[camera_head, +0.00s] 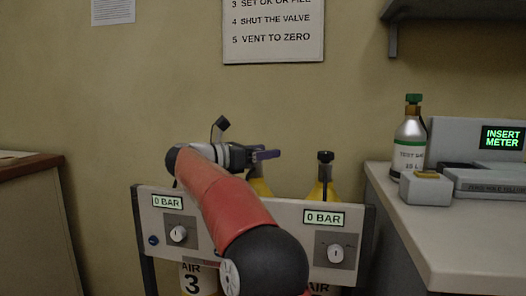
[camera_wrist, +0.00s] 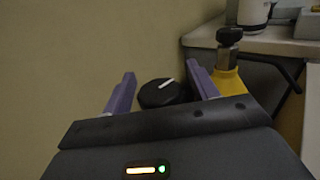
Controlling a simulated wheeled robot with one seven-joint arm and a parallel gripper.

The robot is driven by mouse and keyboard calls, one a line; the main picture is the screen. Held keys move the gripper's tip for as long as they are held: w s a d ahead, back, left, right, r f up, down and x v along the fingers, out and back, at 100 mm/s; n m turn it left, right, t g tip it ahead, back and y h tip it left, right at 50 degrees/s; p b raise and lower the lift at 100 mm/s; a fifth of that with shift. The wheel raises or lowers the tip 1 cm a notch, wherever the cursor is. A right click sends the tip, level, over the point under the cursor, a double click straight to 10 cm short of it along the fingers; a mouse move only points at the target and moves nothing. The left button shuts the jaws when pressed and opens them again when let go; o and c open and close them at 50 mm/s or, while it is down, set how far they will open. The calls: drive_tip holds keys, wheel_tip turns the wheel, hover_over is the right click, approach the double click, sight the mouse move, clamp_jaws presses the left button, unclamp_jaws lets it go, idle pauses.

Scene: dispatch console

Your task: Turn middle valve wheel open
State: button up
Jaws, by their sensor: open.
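The middle valve wheel (camera_wrist: 164,93) is round and black with a white line across its top, in the wrist view. My gripper (camera_wrist: 161,74) is open, with one purple finger on each side of the wheel in the picture. I see no clear contact, and cannot judge the height gap. In the head view my gripper (camera_head: 267,155) is over the yellow middle cylinder (camera_head: 258,186), and it hides that wheel. The right cylinder (camera_head: 321,192) carries a black valve wheel (camera_head: 325,156), which also shows in the wrist view (camera_wrist: 229,36).
A grey panel (camera_head: 290,214) with "0 BAR" displays and knobs stands in front of the cylinders; my arm covers its middle. A counter (camera_head: 440,231) at right holds a test bottle (camera_head: 408,147) and a meter unit. A shelf (camera_head: 455,12) hangs above. A wooden cabinet stands left.

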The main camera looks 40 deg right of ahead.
drive_tip(key=shift+d, duration=0.15)
drive_tip(key=c, duration=1)
drive_tip(key=n+t+b, duration=0.1)
drive_tip(key=t+b, duration=0.1)
drive_tip(key=b, duration=0.1)
drive_tip(key=shift+f, duration=0.4)
drive_tip(key=shift+w+n+t+b, duration=0.1)
drive_tip(key=shift+n+t+b, duration=0.45)
drive_tip(key=shift+b, duration=0.4)
drive_tip(key=shift+w+r+n+t+b, duration=0.15)
drive_tip(key=shift+n+t+b, duration=0.6)
drive_tip(key=shift+t+b, duration=0.4)
drive_tip(key=shift+w+r+n+t+y, duration=0.15)
drive_tip(key=shift+n+t+y, duration=0.15)
drive_tip(key=shift+t, duration=0.2)
drive_tip(key=shift+w+r+n+t+y, duration=0.1)
drive_tip(key=shift+n+t+y, duration=0.15)
drive_tip(key=shift+t, duration=0.25)
drive_tip(key=o, duration=1)
